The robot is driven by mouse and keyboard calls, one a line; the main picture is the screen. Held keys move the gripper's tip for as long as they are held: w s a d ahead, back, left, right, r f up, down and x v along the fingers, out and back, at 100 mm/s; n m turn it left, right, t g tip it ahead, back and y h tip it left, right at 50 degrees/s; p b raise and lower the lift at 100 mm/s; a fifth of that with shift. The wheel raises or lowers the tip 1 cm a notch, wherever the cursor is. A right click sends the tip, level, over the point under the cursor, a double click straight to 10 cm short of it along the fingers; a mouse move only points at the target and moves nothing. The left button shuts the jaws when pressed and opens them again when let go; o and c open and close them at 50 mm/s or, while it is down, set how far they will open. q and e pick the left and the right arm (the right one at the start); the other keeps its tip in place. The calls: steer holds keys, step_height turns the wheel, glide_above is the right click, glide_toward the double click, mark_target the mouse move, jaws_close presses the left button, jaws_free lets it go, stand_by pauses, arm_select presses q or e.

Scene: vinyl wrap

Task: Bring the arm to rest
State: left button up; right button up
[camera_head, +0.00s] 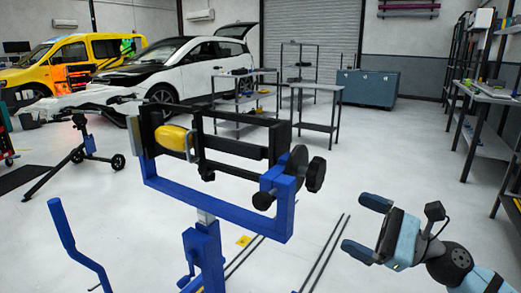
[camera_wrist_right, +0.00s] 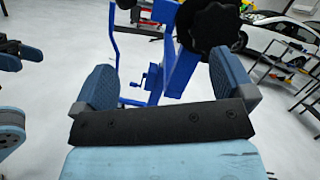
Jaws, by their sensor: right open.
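My right gripper (camera_head: 366,227) is at the lower right of the head view. Its two dark blue fingers are spread apart with nothing between them. It is right of a blue stand (camera_head: 215,222) and apart from it. In the right wrist view the open fingers (camera_wrist_right: 165,82) frame the floor and the lower part of the stand (camera_wrist_right: 178,75). My left gripper does not show in the head view.
The blue stand holds a black roller frame with a yellow piece (camera_head: 173,138) and dark knobs (camera_head: 315,174). Metal shelving (camera_head: 486,92) lines the right wall. Low tables, a teal cabinet (camera_head: 366,88) and two cars stand behind. Floor around my right gripper is mostly clear.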

steer(key=s+a+f+n+t+h+p, duration=0.2)
steer(key=s+a+f+n+t+h, duration=0.2)
steer(key=s+n, duration=0.55)
steer(key=s+a+f+n+t+h+p, duration=0.4)
steer(key=s+n, duration=0.3)
steer(key=n, duration=0.6)
arm_select(q)
steer(key=a+r+n+y+p, duration=0.1)
steer(key=a+r+y+p, duration=0.2)
steer(key=r+p, duration=1.25)
steer(key=s+a+f+g+y+p, duration=0.2)
steer(key=s+a+g+y+p, duration=0.1)
steer(key=p, duration=1.8)
steer(key=shift+s+a+g, duration=0.4)
steer(key=shift+s+a, duration=0.3)
steer(key=shift+a, duration=0.55)
arm_select(e)
steer(key=s+d+r+m+g+h, duration=0.1)
steer(key=s+d+r+g+h, duration=0.3)
steer(key=d+r+g+h, duration=0.2)
steer(key=shift+s+d+r+g+h, duration=0.2)
steer(key=shift+d+r+g+h, duration=0.2)
steer(key=shift+d+g+h, duration=0.1)
